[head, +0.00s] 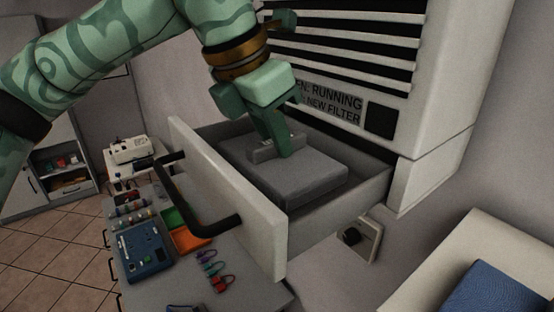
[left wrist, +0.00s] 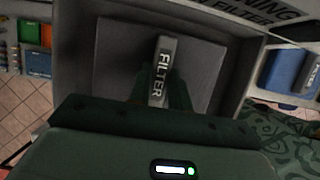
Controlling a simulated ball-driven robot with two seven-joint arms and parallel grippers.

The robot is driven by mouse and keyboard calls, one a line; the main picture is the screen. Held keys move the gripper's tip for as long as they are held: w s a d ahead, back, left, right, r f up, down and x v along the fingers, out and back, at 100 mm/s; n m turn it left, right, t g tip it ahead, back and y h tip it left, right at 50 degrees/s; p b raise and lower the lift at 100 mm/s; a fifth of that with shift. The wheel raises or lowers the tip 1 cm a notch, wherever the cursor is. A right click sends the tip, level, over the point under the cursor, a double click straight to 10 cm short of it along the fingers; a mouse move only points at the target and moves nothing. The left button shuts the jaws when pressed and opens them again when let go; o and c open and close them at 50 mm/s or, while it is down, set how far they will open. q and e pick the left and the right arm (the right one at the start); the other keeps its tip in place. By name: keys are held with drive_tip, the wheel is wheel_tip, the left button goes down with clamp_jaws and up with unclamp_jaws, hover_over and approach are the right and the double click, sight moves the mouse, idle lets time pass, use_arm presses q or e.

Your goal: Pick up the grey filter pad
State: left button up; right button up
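The grey filter pad (head: 290,182) lies in the pulled-out drawer (head: 222,190) of the big white unit. It has a raised grey grip bar on top, marked FILTER in the left wrist view (left wrist: 162,72). My left gripper (head: 282,148) reaches down from above onto this bar. In the left wrist view its fingers (left wrist: 160,88) stand one on each side of the bar, close against it with no clear gap. The pad appears to lie flat within the drawer walls. My right gripper is in neither view.
The drawer front has a black handle (head: 197,200). A blue pad (head: 497,289) lies on a pale surface at the lower right.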

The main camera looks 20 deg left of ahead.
use_arm(q)
clamp_jaws()
drive_tip(key=shift+r, duration=0.15)
